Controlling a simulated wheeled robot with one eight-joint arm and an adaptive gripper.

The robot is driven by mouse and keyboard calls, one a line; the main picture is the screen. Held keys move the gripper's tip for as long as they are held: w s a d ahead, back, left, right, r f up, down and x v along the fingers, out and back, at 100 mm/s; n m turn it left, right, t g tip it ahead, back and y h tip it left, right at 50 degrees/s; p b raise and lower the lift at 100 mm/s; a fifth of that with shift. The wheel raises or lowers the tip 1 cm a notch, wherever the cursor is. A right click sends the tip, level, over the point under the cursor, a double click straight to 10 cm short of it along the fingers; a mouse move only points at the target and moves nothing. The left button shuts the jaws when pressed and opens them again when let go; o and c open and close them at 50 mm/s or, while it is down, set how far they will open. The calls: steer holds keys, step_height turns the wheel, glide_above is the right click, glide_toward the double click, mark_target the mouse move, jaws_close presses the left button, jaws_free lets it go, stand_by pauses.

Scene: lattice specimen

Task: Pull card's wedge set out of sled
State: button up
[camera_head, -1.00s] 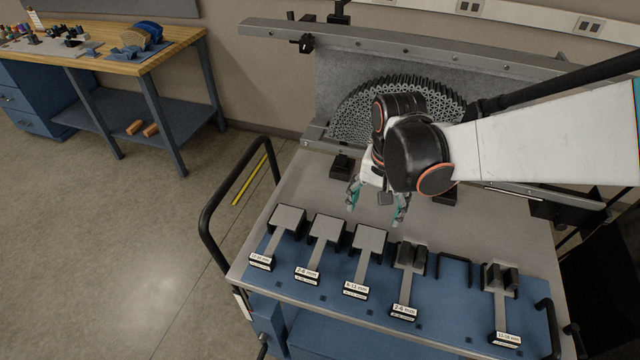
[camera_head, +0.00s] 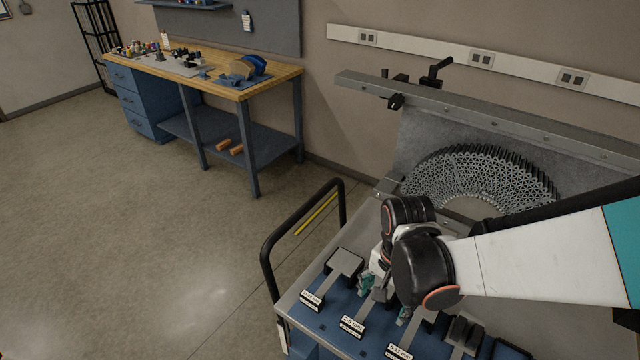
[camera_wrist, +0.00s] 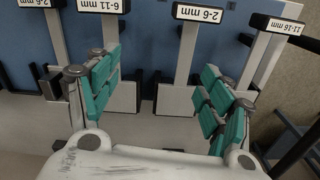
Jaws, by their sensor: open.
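Several T-shaped wedge sets with grey plates and labelled handles lie on the blue front of the cart. In the head view, the left one (camera_head: 343,263) has a label I read as 11-16 mm. Beside it is the 2-6 mm set, with its label (camera_head: 352,326) in front, then the 6-11 mm set (camera_head: 425,322). My gripper (camera_head: 385,299) is open and empty above the 2-6 mm set. In the wrist view, my teal fingers (camera_wrist: 161,78) straddle that set's grey plate (camera_wrist: 175,99), apparently without touching it. I cannot identify the card or the sled.
A lattice arch (camera_head: 478,178) stands behind my arm against a grey panel. A black cart handle (camera_head: 268,258) rises at the left. A wooden-topped bench (camera_head: 205,72) stands far back left, with open floor (camera_head: 150,230) before it. Another wedge set (camera_head: 464,335) is partly cut off.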

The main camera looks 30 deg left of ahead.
mark_target(353, 323)
steer(key=shift+n, duration=0.8)
steer(key=s+a+f+b, duration=0.1)
steer(key=f, duration=0.1)
steer(key=s+a+f+b, duration=0.2)
steer(key=f, duration=0.1)
steer(key=s+a+f+b, duration=0.1)
steer(key=s+f+b, duration=0.1)
steer(key=f, duration=0.1)
steer(key=shift+s+a+f, duration=0.25)
steer(key=shift+c, duration=0.3)
steer(key=c, duration=1.4)
steer(key=o, duration=0.7)
steer(key=c, duration=0.3)
